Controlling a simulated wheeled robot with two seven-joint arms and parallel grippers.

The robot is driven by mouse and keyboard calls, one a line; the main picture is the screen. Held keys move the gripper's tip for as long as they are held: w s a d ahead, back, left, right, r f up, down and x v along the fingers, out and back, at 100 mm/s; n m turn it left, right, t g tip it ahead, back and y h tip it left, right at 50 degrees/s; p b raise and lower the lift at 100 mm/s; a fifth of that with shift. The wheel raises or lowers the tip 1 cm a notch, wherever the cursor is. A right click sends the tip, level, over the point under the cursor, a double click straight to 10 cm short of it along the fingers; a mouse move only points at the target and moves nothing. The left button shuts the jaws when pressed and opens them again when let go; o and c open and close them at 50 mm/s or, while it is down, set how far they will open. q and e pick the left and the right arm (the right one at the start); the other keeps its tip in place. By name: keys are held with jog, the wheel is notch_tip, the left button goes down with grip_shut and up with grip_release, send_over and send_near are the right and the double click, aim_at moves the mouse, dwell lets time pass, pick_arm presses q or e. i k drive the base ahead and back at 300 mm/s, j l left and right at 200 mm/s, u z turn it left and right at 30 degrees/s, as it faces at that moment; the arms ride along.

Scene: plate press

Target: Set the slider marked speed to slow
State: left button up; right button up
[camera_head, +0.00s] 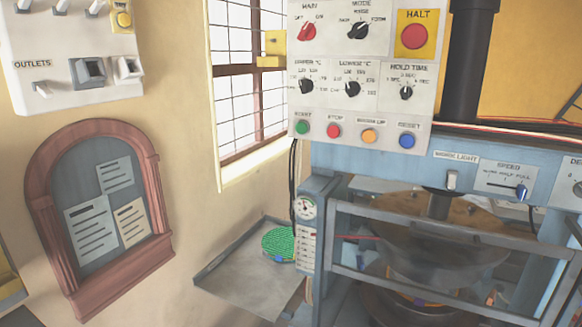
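The speed slider (521,191) is a dark blue knob on a small white plate (495,179) labelled SPEED, on the blue beam of the press at the right. The plate carries small marks that seem to read slow, half and full from left to right. The knob stands at the right end of its slot, by the full mark. Neither of my grippers is in the head view.
A work light switch (452,180) sits just left of the speed plate. Above is a control panel (375,127) with knobs, coloured buttons and a red HALT button (414,36). A framed guard (440,240) stands below the beam. A tray (235,278) holds a green disc (279,243).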

aim_at(521, 192)
jog(key=z, duration=1.55)
